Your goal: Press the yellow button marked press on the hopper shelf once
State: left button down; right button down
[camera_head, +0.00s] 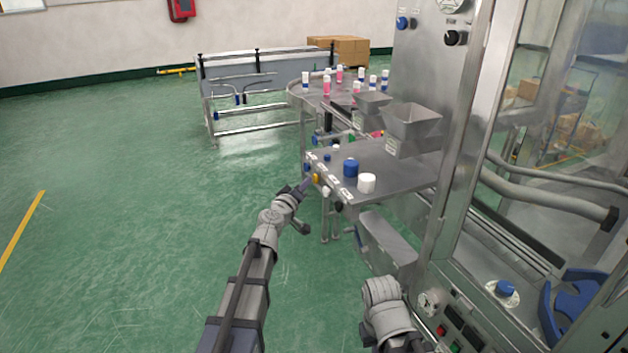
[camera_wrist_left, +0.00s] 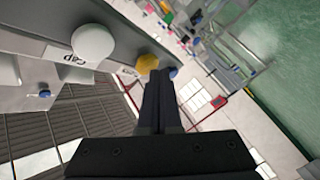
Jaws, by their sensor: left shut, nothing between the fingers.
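The yellow button (camera_head: 316,178) sits on the front edge of the hopper shelf (camera_head: 402,169), in a row of coloured buttons. My left gripper (camera_head: 303,186) is shut and empty, its tips just left of the yellow button in the head view. In the left wrist view the yellow button (camera_wrist_left: 147,62) shows just beyond the shut fingertips (camera_wrist_left: 160,74), which overlap its lower edge. I cannot tell whether they touch. The button's press label is not readable. My right gripper is not in view; only part of my right arm shows at the bottom.
A blue cap (camera_head: 350,168) and a white cap (camera_head: 367,183) stand on the shelf, before a metal hopper (camera_head: 411,124). Open green floor (camera_head: 120,190) lies left.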

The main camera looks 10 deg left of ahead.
pick_arm(q)
jog(key=shift+w+d, duration=0.3)
jog(key=shift+d, duration=0.15)
dwell(0.6)
jog(key=shift+s+a, duration=0.55)
jog(key=shift+a, duration=0.25)
jog(key=s+a, duration=0.2)
jog(key=a, duration=0.2)
jog(key=shift+s+a, duration=0.1)
jog(key=shift+s, duration=0.3)
dwell(0.5)
